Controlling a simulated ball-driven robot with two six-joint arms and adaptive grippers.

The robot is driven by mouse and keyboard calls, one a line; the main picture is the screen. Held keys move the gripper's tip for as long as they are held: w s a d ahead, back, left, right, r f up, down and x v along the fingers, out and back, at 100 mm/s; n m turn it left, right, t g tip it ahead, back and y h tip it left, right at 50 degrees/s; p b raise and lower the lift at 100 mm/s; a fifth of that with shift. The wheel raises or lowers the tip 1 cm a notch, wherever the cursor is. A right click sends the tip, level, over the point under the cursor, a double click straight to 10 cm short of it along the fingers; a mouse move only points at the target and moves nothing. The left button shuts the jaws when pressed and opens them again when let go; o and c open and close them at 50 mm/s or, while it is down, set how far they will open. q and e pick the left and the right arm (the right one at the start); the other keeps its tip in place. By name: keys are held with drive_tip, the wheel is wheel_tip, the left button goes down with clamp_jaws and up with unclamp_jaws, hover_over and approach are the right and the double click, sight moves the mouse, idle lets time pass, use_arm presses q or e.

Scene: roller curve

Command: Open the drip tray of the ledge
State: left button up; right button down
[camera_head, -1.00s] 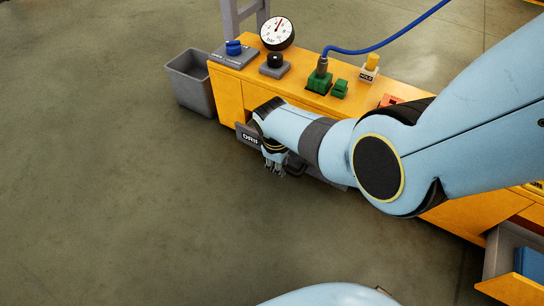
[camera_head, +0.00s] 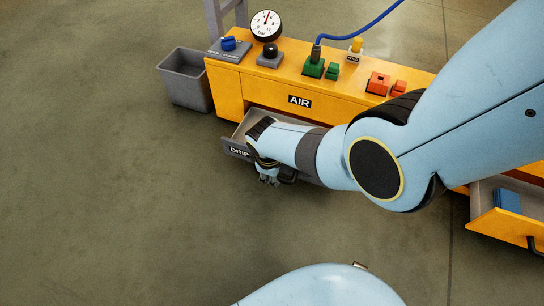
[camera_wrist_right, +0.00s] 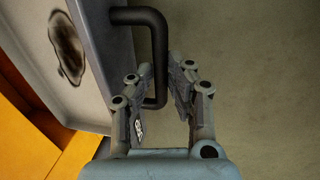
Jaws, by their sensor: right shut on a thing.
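The drip tray (camera_head: 233,149) is a grey drawer marked DRIP, low in the yellow ledge (camera_head: 226,91). It stands pulled out from the ledge, and part of its inside shows. In the right wrist view, the tray (camera_wrist_right: 93,50) has a dark stain on its floor. Its black handle (camera_wrist_right: 158,45) runs between the fingers of my right gripper (camera_wrist_right: 161,85), which is shut on it. In the head view my right gripper (camera_head: 268,179) is at the tray's front, and my right arm hides much of the tray. My left gripper is not in view.
The ledge top carries a gauge (camera_head: 266,25), a blue knob (camera_head: 229,43), a green connector (camera_head: 314,67) with a blue hose, and orange blocks (camera_head: 378,83). A grey bin (camera_head: 185,80) stands left. Another drawer (camera_head: 503,228) is open at right. The floor in front is clear.

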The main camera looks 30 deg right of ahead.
drive_tip(key=shift+s+a, duration=0.4)
drive_tip(key=shift+a, duration=0.15)
drive_tip(key=c, duration=1.3)
unclamp_jaws()
drive_tip(key=shift+r, duration=0.15)
drive_tip(key=shift+s+a+r, duration=0.15)
drive_tip(key=shift+a+r, duration=0.05)
drive_tip(key=shift+r, duration=1)
drive_tip(key=shift+s+a+r, duration=0.1)
drive_tip(key=shift+a+r, duration=0.05)
drive_tip(key=shift+r, duration=1)
drive_tip(key=shift+s+a+r, duration=0.15)
drive_tip(key=shift+a+r, duration=0.05)
drive_tip(key=shift+r, duration=1)
